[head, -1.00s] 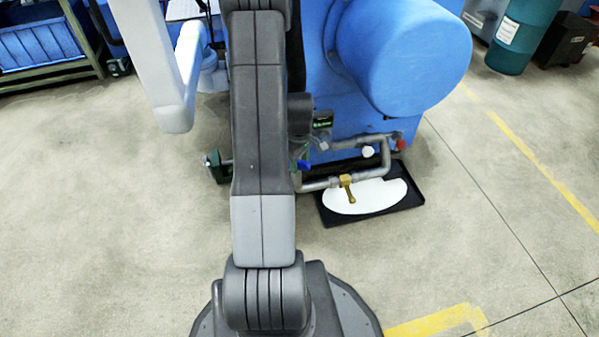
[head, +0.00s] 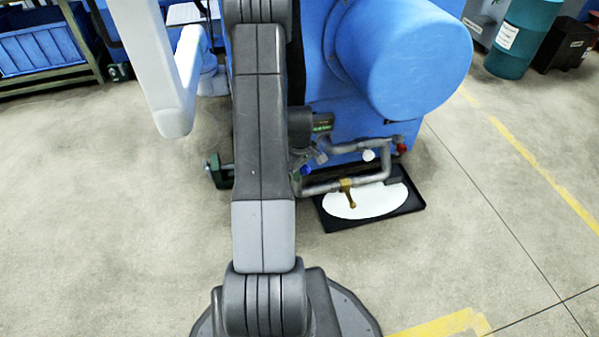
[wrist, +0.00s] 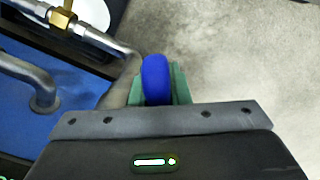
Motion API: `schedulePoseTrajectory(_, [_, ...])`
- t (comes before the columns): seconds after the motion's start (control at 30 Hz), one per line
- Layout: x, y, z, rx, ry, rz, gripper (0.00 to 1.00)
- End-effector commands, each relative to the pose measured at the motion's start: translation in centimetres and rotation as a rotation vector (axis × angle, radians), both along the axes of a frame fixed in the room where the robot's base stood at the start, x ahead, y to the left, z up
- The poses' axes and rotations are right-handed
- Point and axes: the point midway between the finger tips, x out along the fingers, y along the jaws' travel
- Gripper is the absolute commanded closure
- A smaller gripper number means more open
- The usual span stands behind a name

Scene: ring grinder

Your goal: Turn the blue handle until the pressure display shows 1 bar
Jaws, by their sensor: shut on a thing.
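The blue handle (wrist: 156,79) is in the middle of the wrist view, between the green fingers of my gripper (wrist: 157,88). My gripper is shut on it. In the head view a small blue part of the handle (head: 306,168) shows just right of my arm, and my arm hides most of the gripper. The pressure display (head: 323,123) is a small dark box with green on the blue machine. Its reading is too small to make out.
Grey pipes with a brass valve (head: 347,190) run right of the handle, over a black tray (head: 415,203) with a white sheet. A large blue cylinder (head: 410,60) juts from the machine above. A green part (head: 216,168) stands left of my arm. The floor to the right is clear.

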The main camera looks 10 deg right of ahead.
Motion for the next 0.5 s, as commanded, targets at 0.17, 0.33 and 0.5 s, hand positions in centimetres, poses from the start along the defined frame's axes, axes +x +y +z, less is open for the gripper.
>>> schedulePoseTrajectory(0.17, [0.11, 0.19, 0.77, -0.033, 0.051, 0.002, 1.00])
schedulePoseTrajectory(0.33, [0.23, 0.22, 0.86, -0.060, 0.082, 0.001, 1.00])
schedulePoseTrajectory(0.5, [0.23, 0.20, 0.78, -0.060, 0.081, 0.000, 1.00])
